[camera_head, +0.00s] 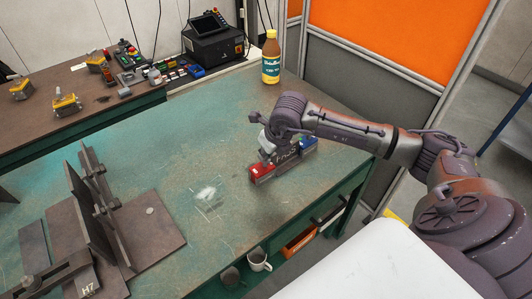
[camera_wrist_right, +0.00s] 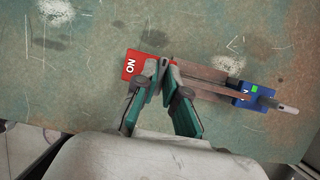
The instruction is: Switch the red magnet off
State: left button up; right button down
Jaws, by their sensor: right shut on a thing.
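The red magnet (camera_head: 262,173) stands on the green work table, near its right side. In the right wrist view, the red magnet (camera_wrist_right: 132,66) shows the word ON on its face. My right gripper (camera_head: 268,152) is above it, with its fingertips (camera_wrist_right: 162,70) closed together at the magnet's inner end. The exact part held is hidden between the fingers. A blue magnet (camera_head: 308,143) stands at the other end of dark steel bars (camera_wrist_right: 205,80). In the right wrist view, the blue magnet (camera_wrist_right: 257,96) shows a green mark and a grey lever. My left gripper is out of view.
A steel angle fixture (camera_head: 95,210) stands at the left of the table. A bottle (camera_head: 271,58) stands at the back edge. A mug (camera_head: 259,260) is below the front edge, near an orange bin (camera_head: 300,241). The table's middle is clear.

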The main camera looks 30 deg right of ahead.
jog(key=shift+w+r, duration=0.1)
jog(key=shift+r, duration=0.1)
jog(key=c, duration=1.2)
grip_release()
jog(key=shift+f, duration=0.1)
jog(key=shift+c, duration=0.2)
jog(key=v, duration=1.2)
